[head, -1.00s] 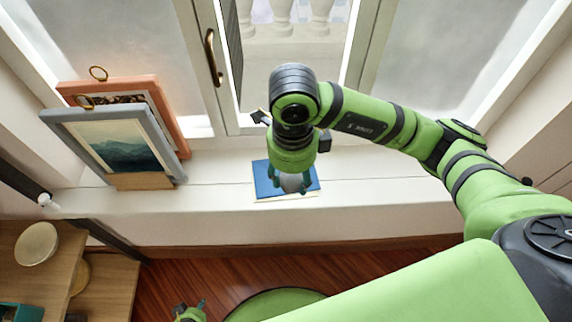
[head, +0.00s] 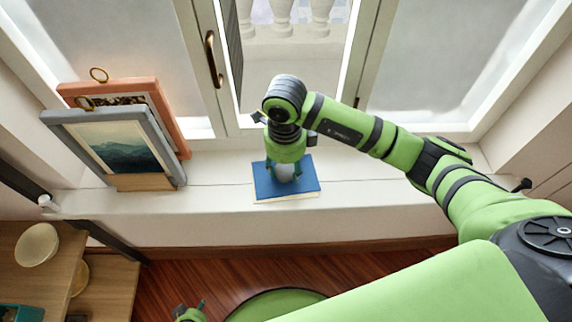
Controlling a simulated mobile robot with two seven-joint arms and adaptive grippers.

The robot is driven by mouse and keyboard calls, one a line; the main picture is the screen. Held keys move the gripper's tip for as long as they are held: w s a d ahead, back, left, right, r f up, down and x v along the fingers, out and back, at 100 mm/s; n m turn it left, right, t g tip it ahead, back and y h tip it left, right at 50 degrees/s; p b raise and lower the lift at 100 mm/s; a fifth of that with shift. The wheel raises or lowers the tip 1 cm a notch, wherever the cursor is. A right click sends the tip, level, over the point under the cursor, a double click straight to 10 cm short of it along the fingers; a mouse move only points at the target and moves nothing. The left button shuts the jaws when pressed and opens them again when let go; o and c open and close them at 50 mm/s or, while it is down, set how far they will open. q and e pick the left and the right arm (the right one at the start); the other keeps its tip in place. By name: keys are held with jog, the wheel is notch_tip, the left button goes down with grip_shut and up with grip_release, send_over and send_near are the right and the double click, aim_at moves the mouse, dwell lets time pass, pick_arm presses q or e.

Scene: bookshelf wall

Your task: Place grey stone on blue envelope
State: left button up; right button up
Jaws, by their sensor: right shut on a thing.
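The blue envelope (head: 304,187) lies flat on the white window sill, with a pale edge showing beneath it at the front. The grey stone (head: 284,173) is between the fingers of my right gripper (head: 284,175), over the envelope's left-middle part. My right gripper points down and is shut on the stone. I cannot tell whether the stone touches the envelope. My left gripper (head: 190,312) shows only in part at the bottom edge, over the floor; its fingers are too cut off to judge.
Two framed pictures, one grey (head: 120,150) and one orange (head: 172,125), lean at the left of the sill (head: 390,195). A window with a brass handle (head: 213,58) stands behind. A wooden shelf with a cream bowl (head: 37,245) is at lower left. The sill right of the envelope is clear.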

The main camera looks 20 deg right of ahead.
aim_at(285, 167)
jog(key=shift+f, duration=0.2)
jog(key=o, duration=1.2)
jog(key=shift+o, duration=0.2)
jog(key=shift+r, duration=0.1)
notch_tip(285, 167, up, 12)
jog(key=p, duration=0.1)
jog(key=shift+r, duration=0.15)
